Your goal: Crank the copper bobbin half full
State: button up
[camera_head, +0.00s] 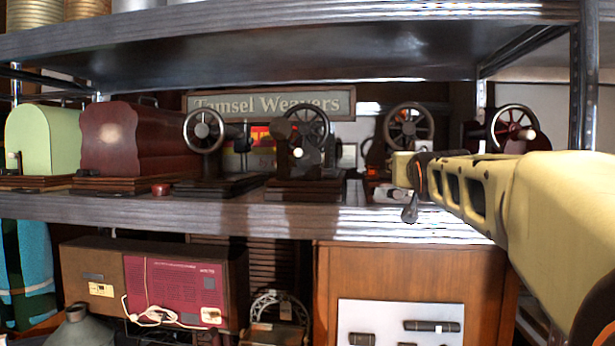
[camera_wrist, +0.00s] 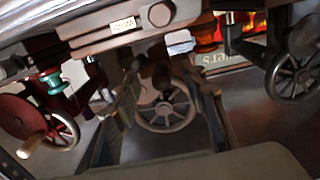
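Several hand-crank machines with spoked wheels stand on the middle shelf in the head view. One with a grey wheel (camera_head: 408,127) is behind my gripper (camera_head: 408,182). Its wheel also shows in the wrist view (camera_wrist: 165,112), beyond my two fingers. In that view my gripper (camera_wrist: 165,88) looks open, its fingers apart with no object clearly held between them. A red machine (camera_head: 512,128) at the right has a pale crank knob (camera_head: 528,135). The wrist view shows a teal spool (camera_wrist: 52,82) on it.
The wrist view is upside down. Dark machines (camera_head: 205,130) (camera_head: 304,135), a wine-red case (camera_head: 140,138) and a green case (camera_head: 45,138) fill the shelf leftward. A metal upright (camera_head: 583,75) stands right. The upper shelf (camera_head: 300,14) limits height.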

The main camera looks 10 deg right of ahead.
jog(key=b+v, duration=0.4)
jog(key=v, duration=0.4)
jog(key=shift+r, duration=0.3)
jog(key=shift+f+p+x, duration=0.2)
jog(key=shift+p+x, duration=1.15)
jog(key=shift+x, duration=0.9)
jog(key=shift+f+p+x, duration=0.15)
jog(key=shift+p+x, duration=1.2)
jog(key=shift+x, duration=0.85)
